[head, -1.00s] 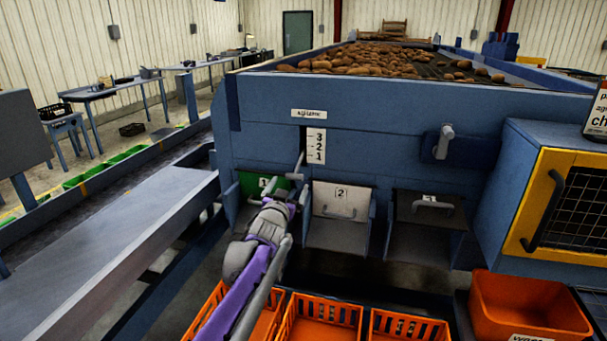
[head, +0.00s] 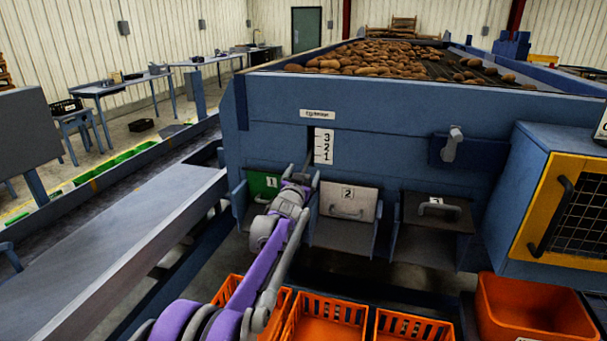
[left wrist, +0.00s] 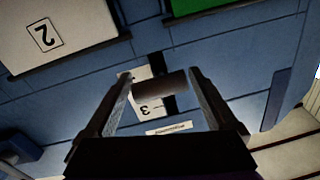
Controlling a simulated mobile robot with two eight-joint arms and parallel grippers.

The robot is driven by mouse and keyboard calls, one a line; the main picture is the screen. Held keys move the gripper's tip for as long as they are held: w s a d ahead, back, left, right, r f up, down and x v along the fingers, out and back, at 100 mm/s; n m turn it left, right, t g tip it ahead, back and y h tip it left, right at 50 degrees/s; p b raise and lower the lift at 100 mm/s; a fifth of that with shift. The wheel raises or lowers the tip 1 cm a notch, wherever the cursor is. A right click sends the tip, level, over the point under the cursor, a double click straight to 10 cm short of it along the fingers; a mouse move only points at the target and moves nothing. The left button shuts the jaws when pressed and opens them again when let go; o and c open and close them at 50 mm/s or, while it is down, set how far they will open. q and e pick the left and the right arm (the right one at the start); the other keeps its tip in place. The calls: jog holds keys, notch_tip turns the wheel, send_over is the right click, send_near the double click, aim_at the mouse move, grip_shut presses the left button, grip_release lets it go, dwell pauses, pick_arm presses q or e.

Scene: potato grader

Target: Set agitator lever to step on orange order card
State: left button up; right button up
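The agitator lever shows in the left wrist view as a grey-brown cylindrical handle (left wrist: 160,83) lying between my fingers. In the head view my left gripper (head: 299,178) covers most of the lever, below the white scale plate (head: 324,146) marked 3, 2, 1. The plate also shows in the left wrist view (left wrist: 148,107). My left gripper (left wrist: 160,76) has its fingers wide apart, one at each end of the handle; I cannot tell whether they touch it. A card (head: 602,126) is cut off at the right edge, its text unreadable. My right gripper is not in view.
Numbered chutes with a green flap (head: 264,184) and a white flap (head: 348,201) lie below the scale. Orange crates (head: 322,322) stand beneath. A second grey handle (head: 452,143) and a yellow-framed mesh door (head: 570,205) are to the right. A conveyor (head: 130,215) runs at left.

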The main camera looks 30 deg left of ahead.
pick_arm(q)
grip_shut()
jog(key=r, duration=0.2)
jog(key=r+p, duration=0.1)
jog(key=r, duration=0.1)
jog(key=s+r, duration=0.1)
jog(key=r, duration=0.1)
jog(key=shift+d+r+p, duration=0.1)
jog(key=shift+d+p, duration=0.3)
jog(key=c, duration=1.3)
grip_release()
jog(key=shift+w+d, duration=0.1)
jog(key=shift+d, duration=0.05)
jog(key=o, duration=0.5)
jog(key=shift+s+a+f, duration=0.2)
jog(key=shift+a+f, duration=0.15)
jog(key=shift+a, duration=0.35)
jog(key=shift+o, duration=1)
jog(key=o, duration=0.5)
jog(key=shift+d, duration=0.3)
jog(key=shift+o, duration=1.1)
jog(key=shift+w, duration=0.1)
jog(key=shift+o, duration=0.5)
